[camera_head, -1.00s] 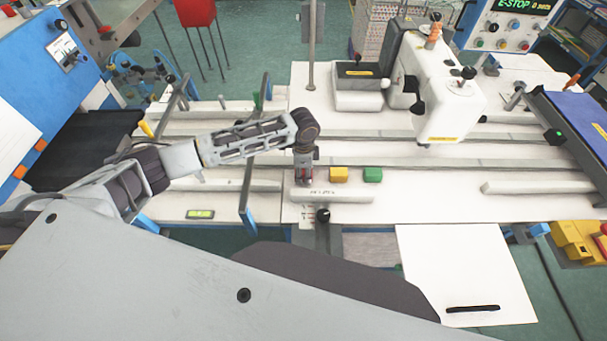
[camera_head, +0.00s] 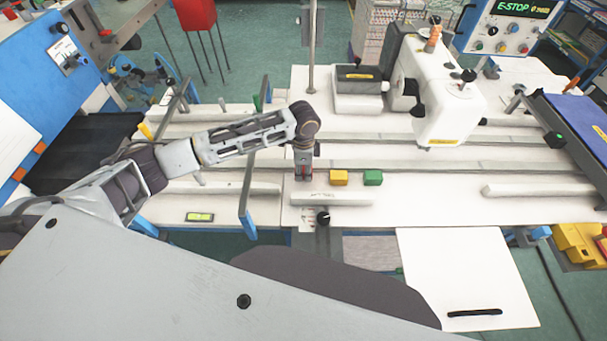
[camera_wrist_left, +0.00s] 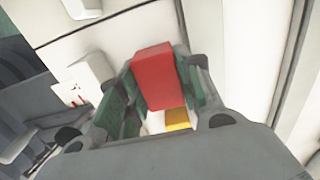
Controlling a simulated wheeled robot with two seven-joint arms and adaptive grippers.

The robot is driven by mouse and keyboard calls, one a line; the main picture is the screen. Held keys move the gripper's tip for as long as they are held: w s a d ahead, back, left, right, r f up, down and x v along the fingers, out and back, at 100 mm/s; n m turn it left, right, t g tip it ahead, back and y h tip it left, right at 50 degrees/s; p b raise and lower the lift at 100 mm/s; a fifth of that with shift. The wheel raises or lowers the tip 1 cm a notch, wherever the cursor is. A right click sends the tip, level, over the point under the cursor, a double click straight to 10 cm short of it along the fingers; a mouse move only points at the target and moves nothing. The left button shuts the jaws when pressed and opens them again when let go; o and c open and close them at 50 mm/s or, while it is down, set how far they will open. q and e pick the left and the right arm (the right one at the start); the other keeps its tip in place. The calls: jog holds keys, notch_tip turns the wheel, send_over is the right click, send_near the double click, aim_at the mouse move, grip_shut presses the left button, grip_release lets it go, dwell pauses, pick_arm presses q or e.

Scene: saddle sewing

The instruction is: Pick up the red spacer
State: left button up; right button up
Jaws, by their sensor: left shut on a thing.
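The red spacer (camera_wrist_left: 160,75) is a red block between the two fingers of my left gripper (camera_wrist_left: 160,92) in the left wrist view. My left gripper (camera_head: 303,175) is shut on it and points down over the white table in the head view. There the fingers hide most of the red spacer, and how far it is above the table is hard to tell. A yellow block (camera_head: 338,178) and a green block (camera_head: 373,177) sit just to the right of the gripper. The yellow block also shows past the red one in the left wrist view (camera_wrist_left: 177,118). My right gripper is not in view.
A long white bar (camera_head: 331,199) lies just in front of the blocks. A white sewing machine (camera_head: 440,95) stands behind to the right. The table right of the green block (camera_head: 430,185) is clear.

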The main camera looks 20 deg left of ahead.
aim_at(304, 169)
pick_arm(q)
jog(key=shift+r+b, duration=0.4)
jog(key=shift+r, duration=3.1)
